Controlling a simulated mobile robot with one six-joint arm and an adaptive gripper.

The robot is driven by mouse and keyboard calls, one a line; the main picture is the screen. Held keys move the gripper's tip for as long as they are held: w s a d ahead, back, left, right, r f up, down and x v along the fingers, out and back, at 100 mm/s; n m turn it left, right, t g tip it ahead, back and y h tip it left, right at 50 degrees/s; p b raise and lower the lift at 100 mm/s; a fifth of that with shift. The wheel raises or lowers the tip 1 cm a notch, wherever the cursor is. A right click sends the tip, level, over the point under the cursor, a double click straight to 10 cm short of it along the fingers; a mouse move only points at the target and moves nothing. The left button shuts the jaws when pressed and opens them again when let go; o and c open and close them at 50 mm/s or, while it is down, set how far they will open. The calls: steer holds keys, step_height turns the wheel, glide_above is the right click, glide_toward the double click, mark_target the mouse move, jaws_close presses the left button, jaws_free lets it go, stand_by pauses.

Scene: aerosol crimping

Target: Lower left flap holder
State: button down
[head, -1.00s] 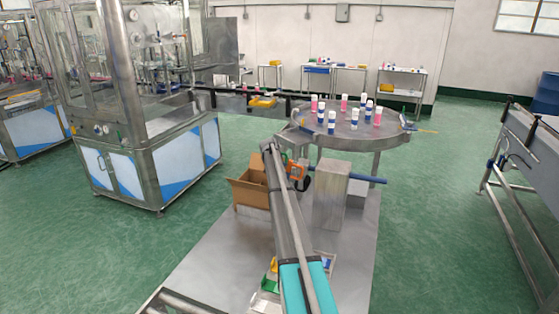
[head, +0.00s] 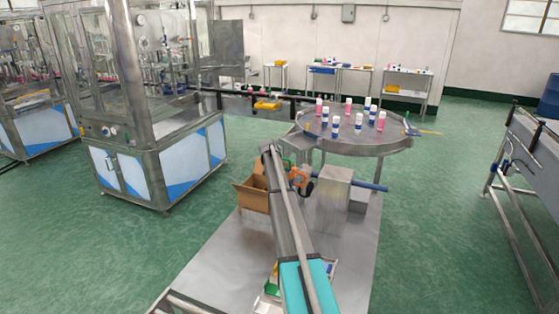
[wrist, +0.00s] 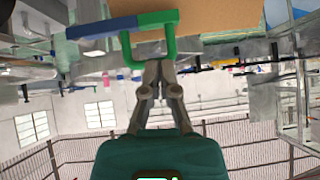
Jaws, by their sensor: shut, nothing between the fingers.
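In the wrist view a green U-shaped handle (wrist: 133,50) hangs from a green and blue bar (wrist: 100,27), which I take to be a flap holder. Whether it is the left one I cannot tell. My gripper (wrist: 160,66) is shut and empty, its fingertips close to the green handle; contact cannot be told. A brown cardboard surface (wrist: 225,14) lies beside the bar. In the head view the open cardboard box (head: 252,195) stands left of my arm, which partly hides it. My fingertips are not discernible there.
An orange tool-like object (head: 299,179) and a metal block (head: 333,187) are right of my arm. A round table (head: 340,142) with several bottles stands behind. A glazed machine (head: 135,115) is at left. Green floor is open to the right.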

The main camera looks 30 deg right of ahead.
steer(key=shift+p+v, duration=0.65)
steer(key=shift+v, duration=0.6)
steer(key=shift+a, duration=0.15)
steer(key=s+a+f+n+g+y, duration=0.1)
steer(key=s+a+n, duration=0.1)
steer(key=s+a, duration=0.6)
steer(key=s+a+f+n+g+y, duration=0.15)
steer(key=s+a, duration=0.35)
steer(key=a, duration=0.6)
steer(key=s+a+f+n+y, duration=0.1)
steer(key=s+a+f+n, duration=0.1)
steer(key=s+a, duration=0.6)
steer(key=s+a+n+g+y, duration=0.1)
steer(key=s+a+n, duration=0.2)
steer(key=s+a, duration=0.8)
steer(key=s+a+f+n+g+y, duration=0.1)
steer(key=s+a+n+g+y, duration=0.1)
steer(key=s+a, duration=0.9)
steer(key=s+n, duration=0.1)
steer(key=s, duration=0.3)
steer(key=shift+f+b, duration=0.3)
steer(key=shift+d+g, duration=0.1)
steer(key=shift+g, duration=0.15)
